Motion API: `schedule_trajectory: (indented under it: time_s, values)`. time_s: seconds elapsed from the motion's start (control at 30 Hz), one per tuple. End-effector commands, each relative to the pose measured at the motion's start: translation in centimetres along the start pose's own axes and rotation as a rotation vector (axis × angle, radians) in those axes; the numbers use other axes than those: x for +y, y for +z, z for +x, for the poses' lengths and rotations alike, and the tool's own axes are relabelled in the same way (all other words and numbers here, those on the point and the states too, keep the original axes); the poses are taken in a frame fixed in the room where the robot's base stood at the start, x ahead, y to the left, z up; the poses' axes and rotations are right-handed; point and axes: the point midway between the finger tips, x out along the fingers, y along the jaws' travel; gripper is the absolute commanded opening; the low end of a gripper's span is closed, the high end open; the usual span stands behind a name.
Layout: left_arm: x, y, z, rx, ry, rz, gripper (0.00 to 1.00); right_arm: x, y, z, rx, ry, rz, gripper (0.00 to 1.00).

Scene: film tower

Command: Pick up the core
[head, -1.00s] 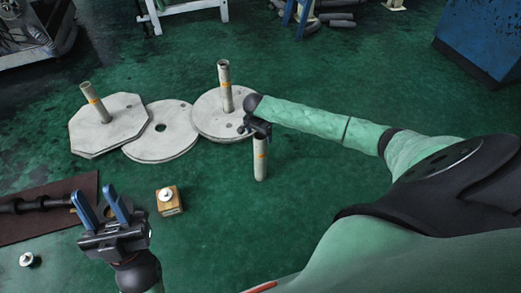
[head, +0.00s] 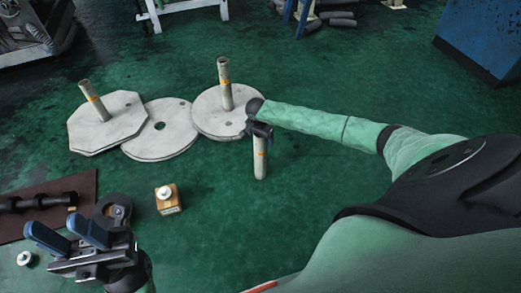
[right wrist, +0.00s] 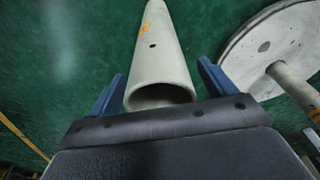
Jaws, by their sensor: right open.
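A pale tubular core (head: 260,162) with an orange mark stands upright on the green floor, apart from the plates. My right gripper (head: 260,132) is at its top end. In the right wrist view the core (right wrist: 160,60) lies between the two blue fingers of the open right gripper (right wrist: 162,70), with a gap visible on each side. Its hollow end faces the palm. My left gripper (head: 66,234) is open and empty at the lower left, near a dark mat.
Similar tubes stand on an octagonal plate (head: 105,130) and a round plate (head: 220,122), with a holed disc (head: 160,140) between them. A small wooden block (head: 168,205) with a white knob and the dark mat (head: 85,185) lie nearer. Floor right of the core is clear.

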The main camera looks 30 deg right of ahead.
Motion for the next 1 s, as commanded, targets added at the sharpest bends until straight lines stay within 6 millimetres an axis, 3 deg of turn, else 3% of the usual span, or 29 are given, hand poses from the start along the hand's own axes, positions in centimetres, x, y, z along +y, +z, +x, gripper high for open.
schedule_trajectory:
  time_s: [0.03,0.43,0.7,0.93,1.0]
  values:
    - [0.0,0.0,0.0,0.000,0.000,0.000,0.36,0.0,0.0,0.0,0.000,0.000,0.000,0.83]
    - [0.0,0.0,0.0,-0.001,0.002,0.000,0.36,0.0,0.0,-0.1,0.000,0.000,0.000,0.07]
    - [0.0,0.0,0.1,-0.002,0.002,0.000,0.36,0.0,-0.1,-0.3,0.000,-0.001,0.000,0.07]
    - [-0.1,0.2,0.4,-0.016,0.007,0.012,0.36,0.0,-0.3,-2.4,0.000,-0.001,0.000,0.07]
    - [-0.2,2.0,-0.9,-0.096,-0.002,0.012,0.36,0.0,-0.4,-2.8,0.000,0.000,0.000,0.07]
